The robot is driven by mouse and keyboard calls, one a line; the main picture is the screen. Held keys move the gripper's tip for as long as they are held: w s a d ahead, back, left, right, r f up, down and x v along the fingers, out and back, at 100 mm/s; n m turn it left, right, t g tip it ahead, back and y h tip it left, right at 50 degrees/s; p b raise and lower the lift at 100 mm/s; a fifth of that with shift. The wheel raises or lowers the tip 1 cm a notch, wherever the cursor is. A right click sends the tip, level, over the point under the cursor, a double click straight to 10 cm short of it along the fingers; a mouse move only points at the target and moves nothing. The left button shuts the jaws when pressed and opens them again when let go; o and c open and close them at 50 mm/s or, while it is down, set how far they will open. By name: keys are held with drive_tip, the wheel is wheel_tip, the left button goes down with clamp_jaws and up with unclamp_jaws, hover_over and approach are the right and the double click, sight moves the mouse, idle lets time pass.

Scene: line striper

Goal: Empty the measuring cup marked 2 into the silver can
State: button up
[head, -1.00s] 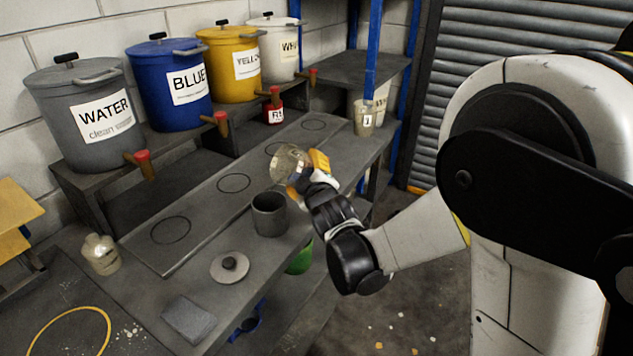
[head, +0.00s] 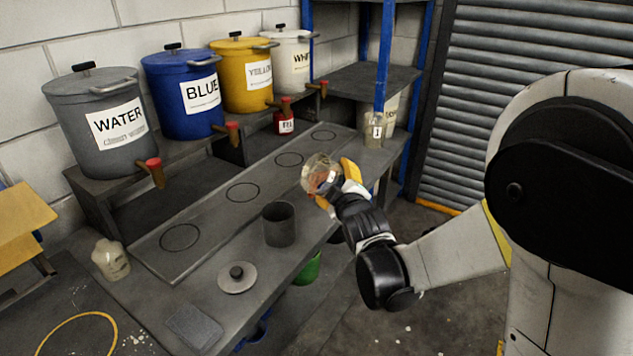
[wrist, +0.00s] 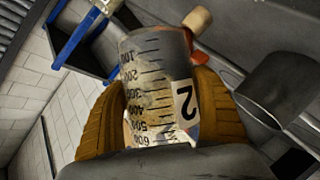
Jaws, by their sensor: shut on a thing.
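The measuring cup marked 2 (wrist: 156,85) is a clear cup with a graduated scale, held between the fingers of my gripper (wrist: 160,115). In the head view the cup (head: 319,174) is tilted, and my gripper (head: 338,185) is shut on it above the bench. Some pale content or residue seems to show through its wall; how much is unclear. The silver can (head: 279,224) is an open grey can on the bench, below and left of the cup. It also shows at the right of the wrist view (wrist: 290,90). Its inside is dark.
A round lid (head: 237,278) and a grey pad (head: 194,326) lie in front of the can. A cup marked 1 (head: 375,132) stands at the bench's far end. Tapped drums, including the water drum (head: 103,120), line the back shelf. A pale bottle (head: 110,260) stands at left.

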sight(312, 182)
drive_tip(key=shift+h, duration=0.6)
drive_tip(key=d, duration=0.2)
drive_tip(key=s+d, duration=0.1)
drive_tip(key=d, duration=0.3)
drive_tip(key=shift+s+r, duration=0.2)
drive_tip(key=shift+s, duration=0.05)
drive_tip(key=shift+n+y, duration=0.7)
drive_tip(key=shift+y, duration=0.2)
drive_tip(key=a, duration=0.3)
drive_tip(key=w+a, duration=0.1)
drive_tip(key=a, duration=0.3)
drive_tip(key=w+a, duration=0.1)
drive_tip(key=a, duration=0.3)
drive_tip(key=shift+w+a+f, duration=0.2)
drive_tip(key=shift+a+f, duration=0.05)
drive_tip(key=shift+f, duration=0.1)
drive_tip(key=shift+n+t+b, duration=0.3)
drive_tip(key=shift+n, duration=0.2)
drive_tip(key=shift+a+n+h+p, duration=0.1)
drive_tip(key=shift+n+h+p, duration=0.2)
drive_tip(key=shift+n+p, duration=0.15)
